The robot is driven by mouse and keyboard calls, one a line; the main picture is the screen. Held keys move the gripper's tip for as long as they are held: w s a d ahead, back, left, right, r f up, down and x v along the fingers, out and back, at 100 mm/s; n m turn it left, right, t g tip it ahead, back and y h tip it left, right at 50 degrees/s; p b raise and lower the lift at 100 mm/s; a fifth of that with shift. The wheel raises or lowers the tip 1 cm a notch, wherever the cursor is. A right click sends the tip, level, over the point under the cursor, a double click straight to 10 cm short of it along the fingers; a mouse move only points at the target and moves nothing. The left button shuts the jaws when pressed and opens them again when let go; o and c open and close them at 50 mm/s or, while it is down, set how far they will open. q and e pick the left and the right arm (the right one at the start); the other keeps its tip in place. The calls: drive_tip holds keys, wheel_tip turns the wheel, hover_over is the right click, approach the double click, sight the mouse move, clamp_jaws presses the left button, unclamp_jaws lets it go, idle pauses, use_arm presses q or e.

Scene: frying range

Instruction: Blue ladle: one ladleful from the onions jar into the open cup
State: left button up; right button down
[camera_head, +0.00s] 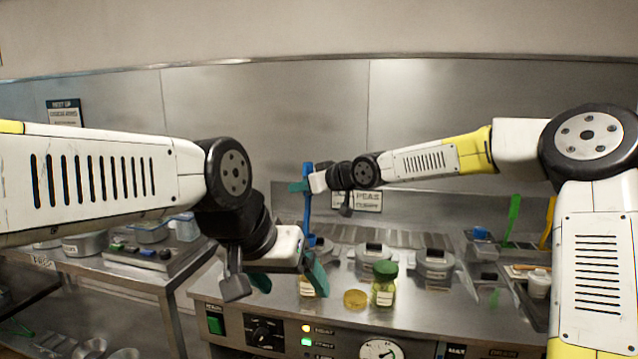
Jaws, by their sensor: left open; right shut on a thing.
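My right gripper (302,186) is shut on the blue ladle (307,213) and holds its handle upright above the range top. The ladle's lower end, near the top of my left gripper, is hard to make out. My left gripper (290,283) is open, with its teal fingers apart, low over the front of the range. A labelled jar (308,289) shows partly behind the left gripper's fingers. A jar with a green lid (384,287) stands to its right. Between them is a small round yellow item (355,299), perhaps a cup or a lid. I cannot read which jar holds onions.
Steel containers with dark-handled lids (434,263) stand behind the jars. A green utensil (513,218) and a yellow one stand at the right. A PEAS sign (367,200) is at the back. The control panel (265,332) runs along the front; a side counter is at left.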

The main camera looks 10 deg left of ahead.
sight(307, 228)
drive_tip(key=shift+f, duration=6.3)
drive_tip(key=shift+r, duration=0.1)
wheel_tip(307, 228, up, 12)
